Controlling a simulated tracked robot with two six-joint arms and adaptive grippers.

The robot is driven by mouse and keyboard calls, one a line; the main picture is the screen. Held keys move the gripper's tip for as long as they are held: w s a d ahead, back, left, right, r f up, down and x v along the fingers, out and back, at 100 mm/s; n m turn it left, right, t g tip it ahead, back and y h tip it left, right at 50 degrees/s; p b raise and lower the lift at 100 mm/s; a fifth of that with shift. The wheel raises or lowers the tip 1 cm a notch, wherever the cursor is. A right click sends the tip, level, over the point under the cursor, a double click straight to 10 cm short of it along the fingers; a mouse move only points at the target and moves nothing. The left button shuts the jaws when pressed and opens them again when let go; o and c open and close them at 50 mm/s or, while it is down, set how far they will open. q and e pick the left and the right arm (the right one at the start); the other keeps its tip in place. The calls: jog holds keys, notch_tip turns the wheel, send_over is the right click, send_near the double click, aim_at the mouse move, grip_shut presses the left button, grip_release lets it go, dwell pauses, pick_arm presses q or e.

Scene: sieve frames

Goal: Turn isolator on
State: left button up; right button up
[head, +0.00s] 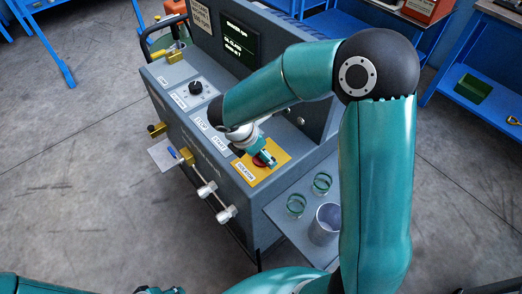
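The isolator is a red knob (260,161) on a yellow plate (262,175) with a label, at the right front end of the grey machine's top (185,90). My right gripper (264,157) is right over the knob and hides much of it. I cannot tell whether its fingers touch or grip the knob, or which way the knob is turned. My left gripper (160,290) only just shows at the bottom edge, well away from the machine, and its fingers are mostly cut off.
START and STOP labels (203,124) and a black dial (196,87) lie left of the isolator. A dark display (240,43) stands behind. Metal knobs (226,214) stick out in front. A side shelf (283,216) holds green rings (296,205) and a grey cup (325,224).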

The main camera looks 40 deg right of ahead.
jog(key=c, duration=0.9)
jog(key=shift+m, duration=0.3)
jog(key=m+g, duration=0.1)
jog(key=m, duration=0.3)
jog(key=shift+w+g, duration=0.2)
jog(key=shift+g, duration=0.2)
jog(key=m, duration=0.2)
jog(key=m+g+y, duration=0.1)
jog(key=m, duration=0.2)
jog(key=shift+d+g, duration=0.1)
jog(key=shift+g, duration=0.2)
jog(key=m+y, duration=0.1)
jog(key=m, duration=0.1)
jog(key=m+g, duration=0.1)
jog(key=m, duration=0.1)
jog(key=shift+w+d+r+m+y+p, duration=0.1)
jog(key=shift+m+y+p, duration=0.2)
jog(key=shift+y, duration=0.1)
jog(key=shift+m+y, duration=0.7)
jog(key=shift+m, duration=1.2)
